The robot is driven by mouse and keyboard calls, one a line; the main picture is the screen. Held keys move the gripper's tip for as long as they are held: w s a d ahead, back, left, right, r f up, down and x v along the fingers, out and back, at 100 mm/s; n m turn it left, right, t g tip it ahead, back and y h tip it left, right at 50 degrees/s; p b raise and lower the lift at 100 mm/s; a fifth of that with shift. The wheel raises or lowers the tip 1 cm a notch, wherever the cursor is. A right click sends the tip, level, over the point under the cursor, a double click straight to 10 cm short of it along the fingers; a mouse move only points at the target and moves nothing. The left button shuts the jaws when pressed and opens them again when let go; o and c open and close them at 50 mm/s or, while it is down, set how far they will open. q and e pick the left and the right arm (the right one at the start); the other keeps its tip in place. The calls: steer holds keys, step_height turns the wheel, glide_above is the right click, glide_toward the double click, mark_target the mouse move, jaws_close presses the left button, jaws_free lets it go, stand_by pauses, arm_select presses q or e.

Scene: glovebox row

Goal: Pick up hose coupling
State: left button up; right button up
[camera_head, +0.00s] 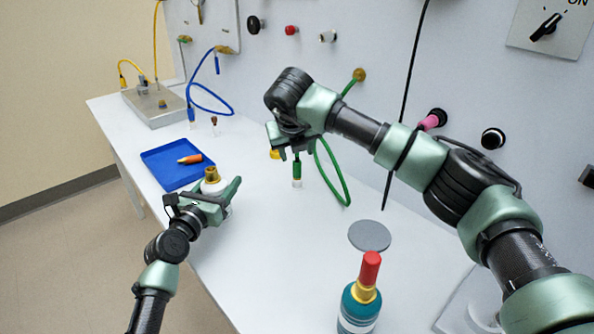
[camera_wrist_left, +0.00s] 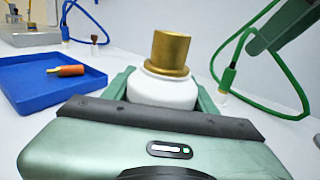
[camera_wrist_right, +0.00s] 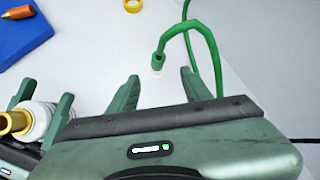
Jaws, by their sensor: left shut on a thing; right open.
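A green hose (camera_head: 331,177) hangs from the wall panel and loops down to the table. Its green end coupling (camera_head: 297,170) points down, with a clear tip at the table top. My right gripper (camera_head: 291,150) is open and empty above this coupling. In the right wrist view the coupling (camera_wrist_right: 157,62) lies between and just beyond the open fingertips (camera_wrist_right: 158,88). My left gripper (camera_head: 213,188) is shut on a white round bottle with a gold cap (camera_wrist_left: 172,52). The white body (camera_wrist_left: 162,89) sits between its fingers.
A blue tray (camera_head: 165,178) holds an orange piece (camera_head: 190,159). A yellow ring (camera_wrist_right: 133,5) lies near the green hose. A teal bottle with a red top (camera_head: 371,268) and a grey disc (camera_head: 369,235) are at the near right. The middle of the table is clear.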

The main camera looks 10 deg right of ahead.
mark_target(297, 164)
steer(key=w+f+m, duration=0.1)
steer(key=w+f, duration=0.1)
steer(key=f, duration=0.1)
steer(key=w+d+f+m, duration=0.1)
steer(key=w+f, duration=0.1)
steer(key=f, duration=0.1)
steer(key=w+f+m, duration=0.1)
steer(key=w+f, duration=0.1)
steer(key=f, duration=0.1)
steer(key=shift+w+d+f+m, duration=0.15)
steer(key=shift+d+f+m, duration=0.15)
steer(key=shift+d+f, duration=0.1)
steer(key=shift+c, duration=0.3)
jaws_close()
